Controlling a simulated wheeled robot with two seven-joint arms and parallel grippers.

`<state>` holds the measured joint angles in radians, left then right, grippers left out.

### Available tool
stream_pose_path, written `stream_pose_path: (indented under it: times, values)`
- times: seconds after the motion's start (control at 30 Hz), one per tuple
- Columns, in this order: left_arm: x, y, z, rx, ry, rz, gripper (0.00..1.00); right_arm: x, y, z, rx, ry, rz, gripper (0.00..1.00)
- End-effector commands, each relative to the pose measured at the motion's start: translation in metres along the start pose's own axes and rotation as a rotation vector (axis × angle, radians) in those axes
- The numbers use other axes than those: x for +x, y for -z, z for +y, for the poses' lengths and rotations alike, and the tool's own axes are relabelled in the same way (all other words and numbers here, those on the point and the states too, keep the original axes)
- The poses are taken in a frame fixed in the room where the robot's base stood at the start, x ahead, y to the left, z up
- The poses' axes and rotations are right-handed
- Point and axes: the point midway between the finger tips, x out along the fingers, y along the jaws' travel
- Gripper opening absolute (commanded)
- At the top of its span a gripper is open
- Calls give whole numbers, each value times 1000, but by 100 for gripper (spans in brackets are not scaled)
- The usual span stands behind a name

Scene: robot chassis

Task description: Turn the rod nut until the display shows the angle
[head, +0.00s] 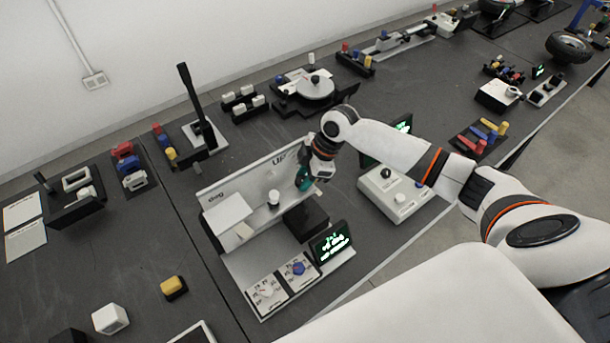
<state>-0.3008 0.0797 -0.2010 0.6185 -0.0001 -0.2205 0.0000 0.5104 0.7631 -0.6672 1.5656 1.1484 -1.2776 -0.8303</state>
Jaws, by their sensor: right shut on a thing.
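The grey metal fixture (210,185) stands left of centre, with an upright back panel marked "UP". My right gripper (306,178) reaches in from the right to the panel's right end. It is shut at a teal part there, which I take as the rod nut (302,183); the fingers and wrist hide much of it. A small black display (332,242) with green text stands on the fixture's front right; the text is too small to read surely. My left gripper is not in view.
A black block (306,219) sits below the gripper. A grey control box (395,193) stands to the right. A tall black lever (190,90) rises behind left.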

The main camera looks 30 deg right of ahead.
Motion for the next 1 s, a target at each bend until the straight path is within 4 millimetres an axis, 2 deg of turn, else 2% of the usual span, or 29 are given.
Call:
stream_pose_path:
  times: [0.37, 1.0]
  values:
    - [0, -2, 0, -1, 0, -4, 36, 0, 0, 3, 186, 95, -1, 9]
    - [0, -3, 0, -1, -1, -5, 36, -2, -6, 6, 722, 374, -10, 9]
